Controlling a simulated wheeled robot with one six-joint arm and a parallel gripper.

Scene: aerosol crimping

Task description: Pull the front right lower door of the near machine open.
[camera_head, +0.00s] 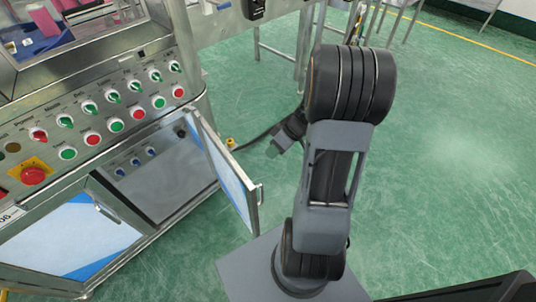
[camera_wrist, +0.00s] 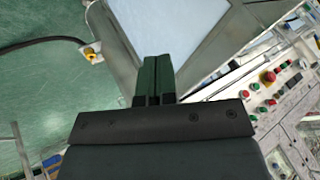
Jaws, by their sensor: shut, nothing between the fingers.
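The front right lower door (camera_head: 228,172) of the near machine stands wide open in the head view, swung out from its right side. Its handle (camera_head: 260,193) is on the free edge, on the outer side. The opening shows the cabinet interior (camera_head: 165,180) with several blue knobs. My gripper (camera_head: 275,150) is to the right of the door, beyond its outer side, and appears apart from the handle. In the wrist view my gripper (camera_wrist: 156,66) has its dark green fingers together and empty, in front of the door's pale panel (camera_wrist: 180,25). Contact with the door cannot be told.
The left lower door (camera_head: 70,235) is closed. Above is the control panel (camera_head: 105,115) with several buttons, switches and a red emergency stop (camera_head: 33,175). A dark cable (camera_head: 260,135) lies on the floor behind the door. Open green floor (camera_head: 450,140) extends to the right.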

